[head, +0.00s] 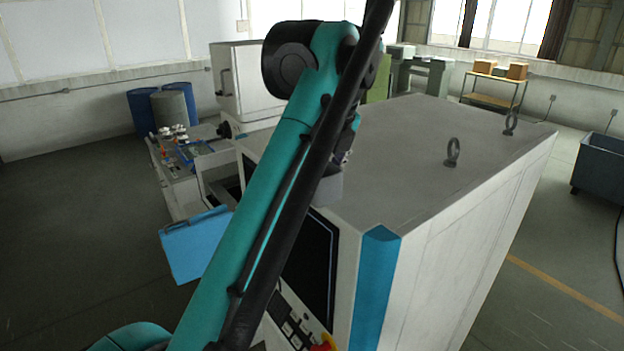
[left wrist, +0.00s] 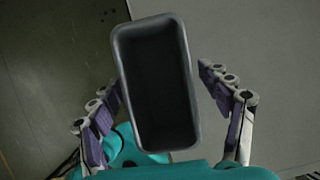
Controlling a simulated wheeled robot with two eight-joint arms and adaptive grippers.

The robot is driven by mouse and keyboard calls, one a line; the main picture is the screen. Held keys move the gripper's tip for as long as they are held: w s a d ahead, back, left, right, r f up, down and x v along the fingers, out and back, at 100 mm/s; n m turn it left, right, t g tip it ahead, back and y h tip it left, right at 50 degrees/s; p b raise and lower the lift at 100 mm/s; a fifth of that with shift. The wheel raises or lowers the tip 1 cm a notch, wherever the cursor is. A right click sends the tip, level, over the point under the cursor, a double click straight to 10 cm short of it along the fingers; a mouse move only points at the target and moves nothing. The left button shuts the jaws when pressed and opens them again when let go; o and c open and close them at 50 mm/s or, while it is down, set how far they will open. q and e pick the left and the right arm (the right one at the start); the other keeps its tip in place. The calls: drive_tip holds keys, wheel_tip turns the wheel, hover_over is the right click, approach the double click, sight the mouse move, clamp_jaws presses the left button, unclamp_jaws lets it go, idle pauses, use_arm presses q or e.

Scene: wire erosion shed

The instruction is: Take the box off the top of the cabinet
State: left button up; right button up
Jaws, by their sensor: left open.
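The box is a grey open-topped bin with a dark, empty-looking inside. In the left wrist view the box (left wrist: 190,90) fills the middle, its long side running up the picture. In the head view only a corner of the box (head: 328,189) shows at the near left edge of the cabinet top (head: 410,150); my left arm hides the rest. My left gripper (left wrist: 158,84) is open, with one finger on each side of the box. A gap shows at the right finger; the left finger is very close to the wall, and I cannot tell if it touches. My right gripper is out of view.
Two lifting eyes (head: 452,152) stand on the cabinet top; its middle is otherwise bare. A blue panel (head: 195,245) sticks out at the cabinet's left. A cluttered bench (head: 180,165) and drums (head: 143,112) lie further left. A blue-grey bin (head: 598,165) stands at right.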

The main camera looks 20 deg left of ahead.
use_arm(q)
drive_tip(key=c, duration=1.3)
drive_tip(key=shift+c, duration=0.2)
